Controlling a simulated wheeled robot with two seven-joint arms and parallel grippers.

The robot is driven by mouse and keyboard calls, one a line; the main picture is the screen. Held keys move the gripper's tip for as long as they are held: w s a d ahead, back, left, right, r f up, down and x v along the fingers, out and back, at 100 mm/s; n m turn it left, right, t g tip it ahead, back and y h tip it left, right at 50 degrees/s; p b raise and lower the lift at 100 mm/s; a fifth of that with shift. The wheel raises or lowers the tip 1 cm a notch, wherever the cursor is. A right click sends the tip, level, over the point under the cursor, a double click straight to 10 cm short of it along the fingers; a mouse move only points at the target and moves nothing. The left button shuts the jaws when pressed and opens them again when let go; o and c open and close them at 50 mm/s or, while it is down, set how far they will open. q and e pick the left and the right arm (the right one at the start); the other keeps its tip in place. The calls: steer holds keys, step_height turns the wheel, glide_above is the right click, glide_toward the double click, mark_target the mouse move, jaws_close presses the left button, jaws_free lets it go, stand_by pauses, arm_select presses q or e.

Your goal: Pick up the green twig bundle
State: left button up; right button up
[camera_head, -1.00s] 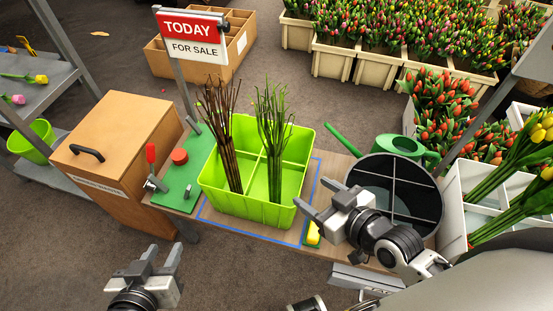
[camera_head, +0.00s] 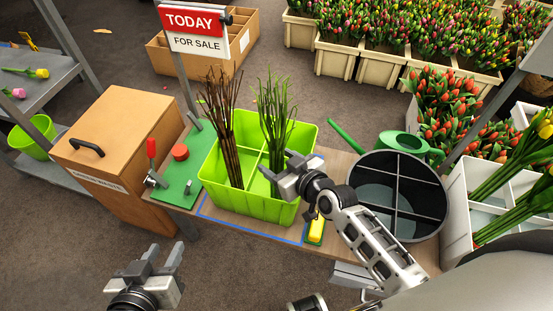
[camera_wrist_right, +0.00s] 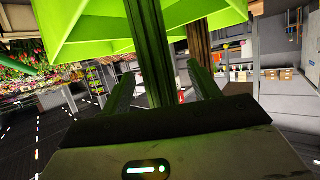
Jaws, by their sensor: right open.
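The green twig bundle (camera_head: 275,115) stands upright in a right-hand compartment of the lime-green divided crate (camera_head: 255,205). My right gripper (camera_head: 276,164) is open over the crate, close to the lower part of this bundle. In the right wrist view the green twigs (camera_wrist_right: 151,55) show between the two spread fingers; I cannot tell whether either finger touches them. The brown twig bundle (camera_head: 222,125) stands in a left compartment, and it shows behind in the right wrist view (camera_wrist_right: 195,45). My left gripper (camera_head: 160,258) is open and empty, low at the left, away from the crate.
The crate stands on the wooden bench inside a blue outline (camera_head: 250,233). A dark divided bucket (camera_head: 400,190), a green watering can (camera_head: 405,143) and a yellow-handled item (camera_head: 316,229) lie to the right.

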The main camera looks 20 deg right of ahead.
steer(key=shift+w+a+f, duration=0.15)
steer(key=shift+w+f, duration=0.1)
steer(key=shift+w, duration=0.25)
steer(key=c, duration=1.2)
steer(key=shift+r+p, duration=1.45)
steer(key=shift+r, duration=3.65)
